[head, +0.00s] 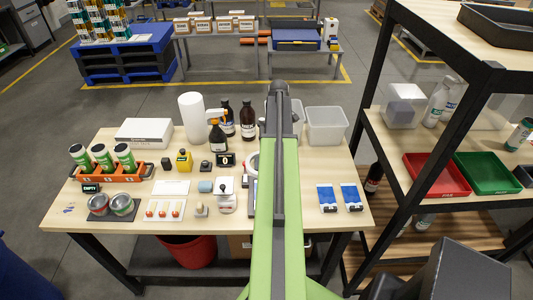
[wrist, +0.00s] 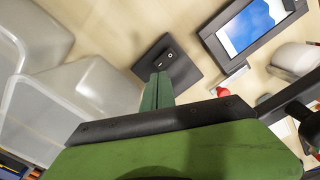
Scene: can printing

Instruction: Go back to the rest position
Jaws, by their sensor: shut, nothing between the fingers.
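My green arm (head: 278,215) reaches forward over the wooden workbench (head: 75,215) in the head view. It covers part of the bench top, and its far end hides my gripper there. In the wrist view my gripper (wrist: 159,78) shows as green fingers closed together with nothing between them. The fingertips appear over the near edge of a small black plate with switches (wrist: 180,66). I cannot tell whether they touch it.
Clear bins (head: 325,126) stand right of the arm; bottles (head: 247,118) stand left of it. An orange can rack (head: 108,173) is at the bench's left. A shelf (head: 440,145) with trays stands right.

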